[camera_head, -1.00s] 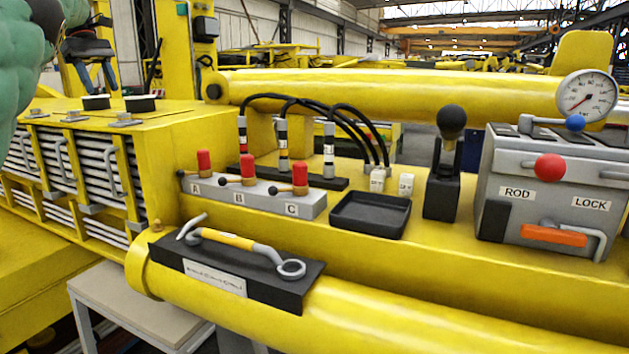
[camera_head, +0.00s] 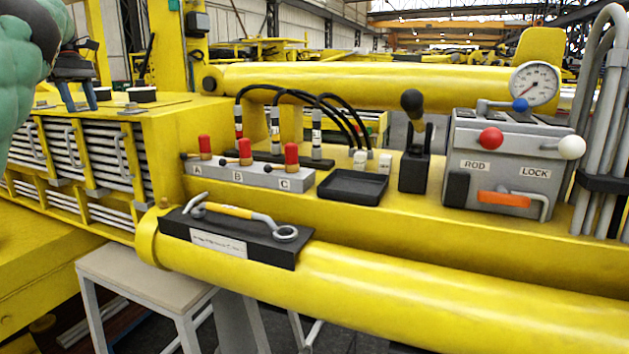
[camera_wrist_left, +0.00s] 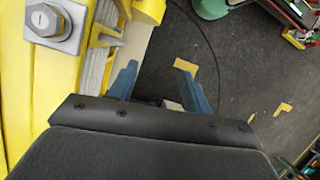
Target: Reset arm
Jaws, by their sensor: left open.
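My left gripper (camera_head: 78,96) is at the upper left of the head view, at the end of my green arm. It is open, with its blue fingers pointing down above the left part of the yellow machine. In the left wrist view the two blue fingers (camera_wrist_left: 160,88) stand apart with nothing held between them. Below them are a yellow edge with a bolted plate (camera_wrist_left: 55,25) and the dark floor. My right gripper is not in view.
Black caps (camera_head: 142,94) stand near the gripper. A lever row A, B, C (camera_head: 240,173), a black tray (camera_head: 352,187), a ROD/LOCK box (camera_head: 500,140), a gauge (camera_head: 534,84) and a wrench on a black holder (camera_head: 237,215) line the machine. A small table (camera_head: 140,277) stands below.

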